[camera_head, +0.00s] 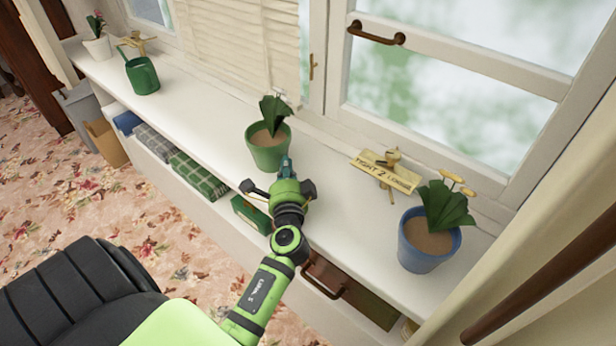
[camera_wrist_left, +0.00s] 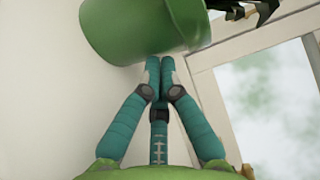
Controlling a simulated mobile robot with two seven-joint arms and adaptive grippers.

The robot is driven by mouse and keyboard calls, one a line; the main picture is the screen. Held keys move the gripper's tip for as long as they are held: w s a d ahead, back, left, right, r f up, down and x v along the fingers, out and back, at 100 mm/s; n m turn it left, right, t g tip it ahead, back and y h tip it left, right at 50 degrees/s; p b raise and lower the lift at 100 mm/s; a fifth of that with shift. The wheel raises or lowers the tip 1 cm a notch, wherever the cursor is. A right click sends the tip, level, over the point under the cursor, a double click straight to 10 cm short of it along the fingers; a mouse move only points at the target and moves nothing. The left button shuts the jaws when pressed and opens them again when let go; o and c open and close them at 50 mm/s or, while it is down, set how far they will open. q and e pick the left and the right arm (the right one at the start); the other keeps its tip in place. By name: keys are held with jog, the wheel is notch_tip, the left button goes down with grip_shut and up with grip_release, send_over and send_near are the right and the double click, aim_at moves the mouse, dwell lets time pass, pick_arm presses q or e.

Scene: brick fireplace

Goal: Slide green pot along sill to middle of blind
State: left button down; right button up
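The green pot (camera_head: 268,153), with soil and a leafy plant, stands upright on the white sill (camera_head: 191,101) below the right edge of the blind (camera_head: 240,40). My left gripper (camera_head: 285,168) is at the near right side of the pot. In the left wrist view the pot (camera_wrist_left: 140,30) fills the top, and the closed fingertips (camera_wrist_left: 160,65) are right at its lower edge. I cannot tell whether they touch it. The fingers are together with nothing between them. My right gripper is not in view.
A green watering can (camera_head: 143,76) and a white pot (camera_head: 98,47) stand farther left on the sill. A small signed figure (camera_head: 386,170) and a blue pot (camera_head: 425,245) stand to the right. The sill between the watering can and green pot is clear.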

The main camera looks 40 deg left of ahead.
pick_arm(q)
jog(key=a, duration=0.6)
jog(key=w+a, duration=0.1)
jog(key=a, duration=0.5)
jog(key=a+b, duration=0.1)
jog(key=a, duration=0.6)
jog(key=shift+w, duration=0.25)
jog(key=shift+d, duration=0.1)
jog(key=shift+d, duration=0.1)
